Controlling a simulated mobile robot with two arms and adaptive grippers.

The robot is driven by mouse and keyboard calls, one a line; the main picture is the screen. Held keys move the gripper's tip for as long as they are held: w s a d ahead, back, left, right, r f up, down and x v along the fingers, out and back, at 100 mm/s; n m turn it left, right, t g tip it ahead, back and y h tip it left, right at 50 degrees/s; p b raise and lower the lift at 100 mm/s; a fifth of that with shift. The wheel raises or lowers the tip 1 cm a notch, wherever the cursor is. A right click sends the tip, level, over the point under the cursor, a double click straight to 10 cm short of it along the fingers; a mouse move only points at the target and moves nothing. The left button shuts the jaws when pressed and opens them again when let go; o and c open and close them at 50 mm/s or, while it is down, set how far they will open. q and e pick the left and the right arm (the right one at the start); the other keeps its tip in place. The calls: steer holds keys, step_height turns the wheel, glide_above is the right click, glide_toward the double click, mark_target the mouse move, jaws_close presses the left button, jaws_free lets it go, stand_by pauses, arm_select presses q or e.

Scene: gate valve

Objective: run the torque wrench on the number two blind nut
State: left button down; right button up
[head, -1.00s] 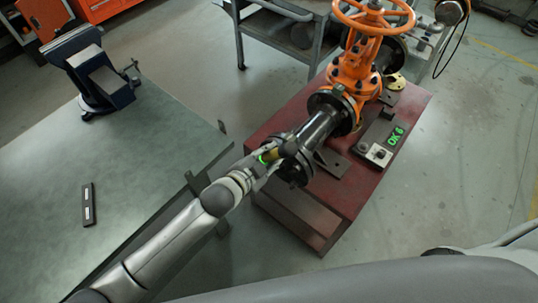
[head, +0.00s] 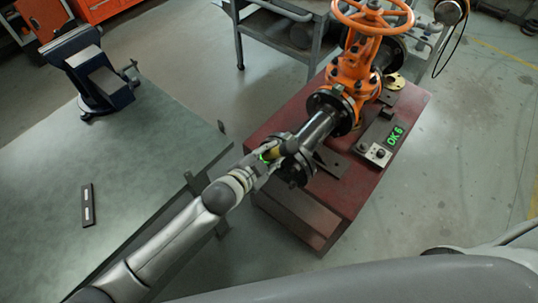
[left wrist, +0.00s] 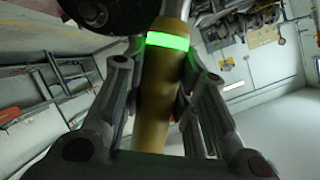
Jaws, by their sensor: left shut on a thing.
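My left gripper (head: 264,163) is at the near end of the pipe and shut on the torque wrench (head: 275,153). In the left wrist view the wrench (left wrist: 160,95) shows a yellow-brown grip with a lit green band, between the two fingers of the left gripper (left wrist: 160,110). The wrench's dark head is at the near blind flange (head: 299,172). The nuts there are largely hidden by the gripper and wrench, so I cannot tell which nut it is on. My right gripper is out of view.
The orange gate valve (head: 357,70) and pipe sit on a red stand (head: 345,199). A box (head: 376,153) there has a display reading "OK 6" in green. A bench (head: 140,180) at left carries a blue vise (head: 98,78) and a dark bar (head: 88,206). A grey cart (head: 280,40) stands behind.

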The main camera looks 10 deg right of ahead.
arm_select(q)
steer(key=shift+w+d+r+b, duration=0.25)
steer(key=shift+w+d+b, duration=0.1)
steer(key=shift+w+d, duration=0.7)
steer(key=shift+d, duration=0.35)
stand_by(1.0)
steer(key=shift+r+p, duration=0.15)
steer(key=shift+p, duration=0.25)
steer(key=shift+s+a, duration=0.1)
stand_by(0.4)
steer(key=shift+s+a+p, duration=0.65)
steer(key=shift+s+a, duration=0.05)
steer(key=shift+a, duration=0.2)
steer(key=shift+s+a+p, duration=0.65)
steer(key=shift+a, duration=0.25)
